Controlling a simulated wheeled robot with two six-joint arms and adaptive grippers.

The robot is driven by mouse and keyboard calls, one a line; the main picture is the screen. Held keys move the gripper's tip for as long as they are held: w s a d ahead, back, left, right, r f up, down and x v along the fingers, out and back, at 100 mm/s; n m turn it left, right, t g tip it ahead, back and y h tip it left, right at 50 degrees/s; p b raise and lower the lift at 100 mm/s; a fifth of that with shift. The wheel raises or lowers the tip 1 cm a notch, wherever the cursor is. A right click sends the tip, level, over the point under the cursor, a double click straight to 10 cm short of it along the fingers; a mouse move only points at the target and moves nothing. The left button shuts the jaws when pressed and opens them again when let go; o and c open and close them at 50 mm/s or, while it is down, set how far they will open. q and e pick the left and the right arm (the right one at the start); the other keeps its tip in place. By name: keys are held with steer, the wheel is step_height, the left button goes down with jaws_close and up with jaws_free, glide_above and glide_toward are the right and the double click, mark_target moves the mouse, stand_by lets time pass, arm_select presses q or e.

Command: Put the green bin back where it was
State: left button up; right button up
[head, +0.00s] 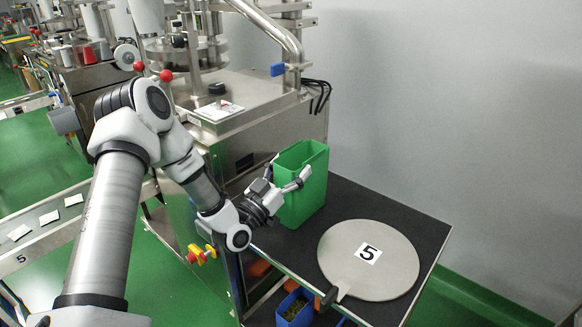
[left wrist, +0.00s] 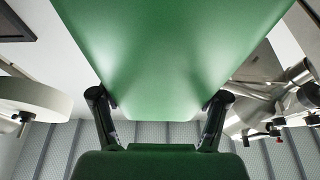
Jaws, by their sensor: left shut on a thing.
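The green bin (head: 302,183) is upright at the left end of the black table top (head: 343,192), against the steel machine's side. Its open top faces up. In the head view I cannot tell whether its base touches the table. My left gripper (head: 286,184) is shut on the bin, with a finger on either side of it. In the left wrist view the green bin (left wrist: 175,50) fills the upper middle, between the two fingers of my left gripper (left wrist: 160,110). My right gripper is not in view.
A round grey plate (head: 385,280) marked 5 lies on the table right of the bin. A smaller blue bin (head: 296,308) sits below the table's front edge. The steel packing machine (head: 235,122) stands left of the bin. A grey wall (head: 450,110) is behind.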

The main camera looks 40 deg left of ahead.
arm_select(q)
steer(key=shift+f, duration=0.1)
steer(key=o, duration=1.8)
steer(key=v, duration=1.2)
steer(key=shift+d, duration=0.1)
